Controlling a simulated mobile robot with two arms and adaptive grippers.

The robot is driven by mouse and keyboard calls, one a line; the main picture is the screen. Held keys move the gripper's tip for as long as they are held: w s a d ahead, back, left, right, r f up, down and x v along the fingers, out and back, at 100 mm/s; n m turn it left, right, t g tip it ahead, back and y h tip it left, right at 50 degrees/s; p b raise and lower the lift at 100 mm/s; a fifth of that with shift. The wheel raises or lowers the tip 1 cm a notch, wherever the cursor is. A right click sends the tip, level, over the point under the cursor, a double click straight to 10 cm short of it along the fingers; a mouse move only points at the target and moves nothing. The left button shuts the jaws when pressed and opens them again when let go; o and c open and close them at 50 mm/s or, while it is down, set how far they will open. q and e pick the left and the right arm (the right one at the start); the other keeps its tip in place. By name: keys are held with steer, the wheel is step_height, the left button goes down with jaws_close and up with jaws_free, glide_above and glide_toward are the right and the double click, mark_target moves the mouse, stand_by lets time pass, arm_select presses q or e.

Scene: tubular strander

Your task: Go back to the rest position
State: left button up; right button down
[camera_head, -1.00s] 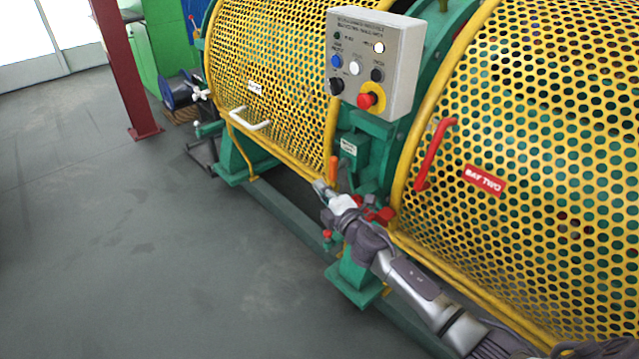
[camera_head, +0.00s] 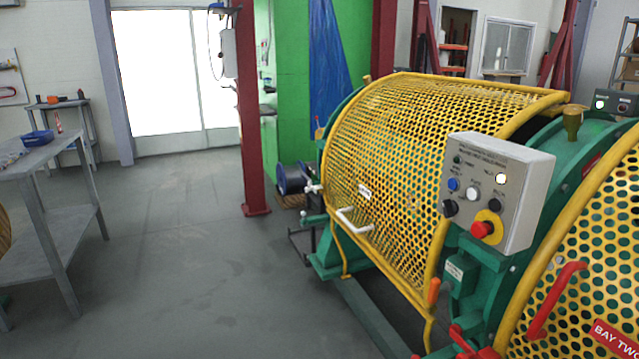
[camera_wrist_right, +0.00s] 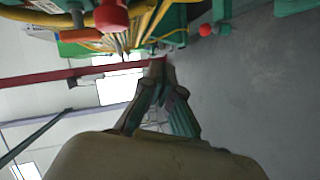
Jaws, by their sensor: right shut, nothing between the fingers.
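My right gripper (camera_wrist_right: 160,88) shows in the right wrist view, its fingertips together with nothing between them. It points out over the floor beside the machine. A red knob (camera_wrist_right: 112,15) and an orange handle (camera_wrist_right: 82,34) are close by at the top of that view, apart from the fingers. Neither gripper shows in the head view. The strander has a yellow perforated guard (camera_head: 395,150) in the middle and a second guard (camera_head: 585,270) at the right edge. Between them stands a grey control box (camera_head: 520,195) with a red stop button and one lit lamp.
A red column (camera_head: 250,120) stands left of the machine, near a dark cable spool (camera_head: 292,178). A grey workbench (camera_head: 45,165) with a blue tray is at the left. The grey floor (camera_head: 190,260) between bench and machine is clear. Bright doors (camera_head: 160,75) are behind.

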steer(key=s+f+m+g+h, duration=0.1)
steer(key=s+f+m+g, duration=0.2)
steer(key=s+f, duration=0.45)
steer(key=s+f+m+g, duration=0.3)
steer(key=s+f, duration=0.2)
steer(key=f, duration=0.5)
steer(key=s+a+f+m+g+y, duration=0.1)
steer(key=s+a+f+m+g, duration=0.25)
steer(key=s+f, duration=0.4)
steer(key=s+a+f+m+g+y, duration=0.1)
steer(key=s+a+f+m+g, duration=0.2)
steer(key=s, duration=0.8)
arm_select(q)
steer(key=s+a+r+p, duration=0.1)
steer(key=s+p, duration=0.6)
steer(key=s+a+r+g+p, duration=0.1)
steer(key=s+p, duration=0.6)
steer(key=p, duration=0.1)
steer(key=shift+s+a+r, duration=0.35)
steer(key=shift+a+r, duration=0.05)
arm_select(e)
steer(key=s+d+r+g, duration=0.1)
steer(key=s, duration=1.5)
steer(key=shift+s+d+r+n, duration=0.15)
steer(key=shift+n, duration=0.3)
steer(key=shift+g, duration=0.25)
